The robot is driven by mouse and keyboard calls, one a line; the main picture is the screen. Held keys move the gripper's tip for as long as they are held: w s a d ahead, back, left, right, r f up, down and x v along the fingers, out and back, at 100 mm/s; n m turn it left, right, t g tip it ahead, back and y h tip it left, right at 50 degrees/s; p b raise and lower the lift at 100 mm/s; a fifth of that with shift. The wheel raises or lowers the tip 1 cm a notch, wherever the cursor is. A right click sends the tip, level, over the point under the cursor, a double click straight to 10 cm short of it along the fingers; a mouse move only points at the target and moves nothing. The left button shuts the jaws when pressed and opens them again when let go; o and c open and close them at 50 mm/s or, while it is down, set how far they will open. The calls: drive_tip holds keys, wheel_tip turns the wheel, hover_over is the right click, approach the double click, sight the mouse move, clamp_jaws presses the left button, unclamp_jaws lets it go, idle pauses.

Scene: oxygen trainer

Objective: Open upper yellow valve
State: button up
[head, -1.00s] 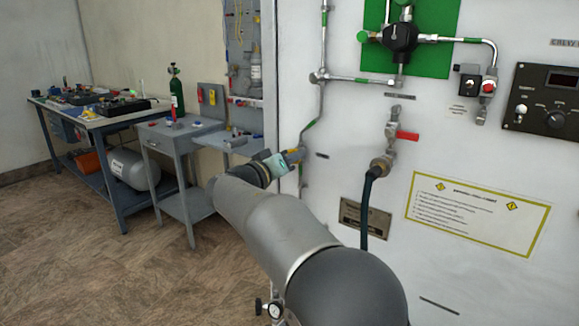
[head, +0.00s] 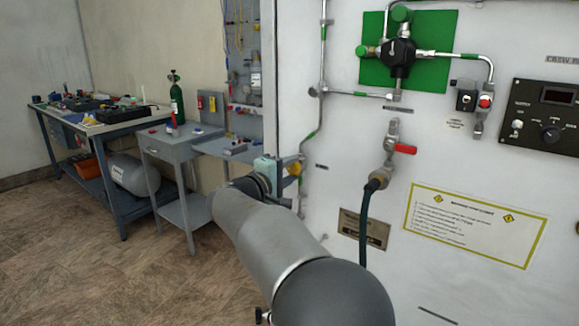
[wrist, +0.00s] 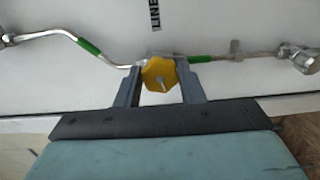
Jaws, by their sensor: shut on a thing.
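The yellow valve (wrist: 160,74) is an eight-sided knob with a metal stem at its centre, on a metal pipe along the white panel. In the wrist view my gripper (wrist: 158,86) has one grey finger on each side of the knob and is shut on it. In the head view the yellow knob (head: 294,168) shows only in part, at the end of my arm by the left edge of the panel. My gripper (head: 282,175) is turned there and partly hidden by my own arm.
The pipe has green bands (wrist: 88,47) on both sides of the valve. On the panel are a black regulator (head: 399,52) on a green plate, a red-handled valve (head: 404,149) and a dark hose (head: 364,215). Grey tables (head: 180,150) stand left; the floor before them is clear.

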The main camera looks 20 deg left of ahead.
drive_tip(key=n+p, duration=0.1)
drive_tip(key=n, duration=0.1)
drive_tip(key=n+p, duration=0.2)
drive_tip(key=shift+r+n, duration=0.2)
drive_tip(key=shift+n, duration=0.1)
drive_tip(key=n+p, duration=0.3)
drive_tip(key=shift+n, duration=0.4)
drive_tip(key=n+p, duration=0.4)
drive_tip(key=shift+a, duration=0.1)
drive_tip(key=shift+f+n+p, duration=0.1)
drive_tip(key=shift+n+p, duration=1.25)
drive_tip(key=shift+n, duration=0.05)
drive_tip(key=shift+f, duration=0.1)
drive_tip(key=o, duration=1)
drive_tip(key=b+v, duration=0.1)
drive_tip(key=v, duration=1.6)
drive_tip(key=shift+s+b, duration=0.2)
drive_tip(key=shift+b, duration=0.1)
drive_tip(key=shift+a, duration=0.1)
